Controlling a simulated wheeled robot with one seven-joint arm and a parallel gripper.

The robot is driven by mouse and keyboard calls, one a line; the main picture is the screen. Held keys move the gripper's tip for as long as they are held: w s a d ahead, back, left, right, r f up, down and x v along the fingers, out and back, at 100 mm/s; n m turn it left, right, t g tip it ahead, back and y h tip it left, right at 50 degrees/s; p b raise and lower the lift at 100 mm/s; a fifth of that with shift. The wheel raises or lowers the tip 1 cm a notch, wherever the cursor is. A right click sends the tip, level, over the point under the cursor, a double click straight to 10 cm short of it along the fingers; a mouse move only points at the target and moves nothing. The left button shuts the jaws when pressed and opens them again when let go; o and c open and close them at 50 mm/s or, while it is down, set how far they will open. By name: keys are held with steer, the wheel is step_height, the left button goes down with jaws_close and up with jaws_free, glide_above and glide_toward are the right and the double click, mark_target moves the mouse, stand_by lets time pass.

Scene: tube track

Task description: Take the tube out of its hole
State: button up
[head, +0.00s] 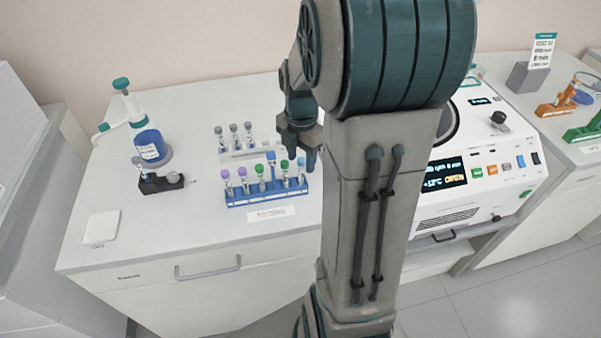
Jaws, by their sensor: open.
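A blue rack (266,199) stands near the front of the bench and holds several upright capped tubes. Their caps are purple, green and blue; a blue-capped tube (271,160) stands out taller than its neighbours. Behind it a pale rack (250,153) holds grey-capped tubes (234,132). A small black holder (165,183) at the left carries one more tube (141,168). My gripper (300,156) is open and empty, pointing down above the right end of the blue rack. I cannot tell whether its fingers are in front of or behind the tubes there. Which tube is meant is not clear.
A white pad (101,227) lies at the front left. A white centrifuge (478,170) with a lit display is at the right.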

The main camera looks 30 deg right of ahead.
mark_target(301, 159)
steer(key=shift+w+d+f+p, duration=0.1)
steer(key=shift+w+f+p, duration=0.1)
steer(key=shift+f, duration=0.95)
steer(key=shift+w+f+p, duration=0.1)
steer(key=shift+f+p, duration=0.1)
steer(key=shift+f, duration=0.9)
steer(key=c, duration=0.8)
steer(key=shift+c, duration=0.2)
steer(key=shift+r, duration=0.15)
steer(key=shift+r, duration=0.55)
step_height(301, 159, up, 2)
steer(key=shift+r+b, duration=0.25)
steer(key=shift+b, duration=0.2)
steer(key=d+r+b, duration=0.1)
steer(key=d+r, duration=0.2)
steer(key=d, duration=0.3)
steer(key=s+d+r, duration=0.1)
steer(key=d+r, duration=0.3)
steer(key=d, duration=0.1)
steer(key=shift+d+b, duration=0.35)
steer(key=shift+s+r, duration=0.1)
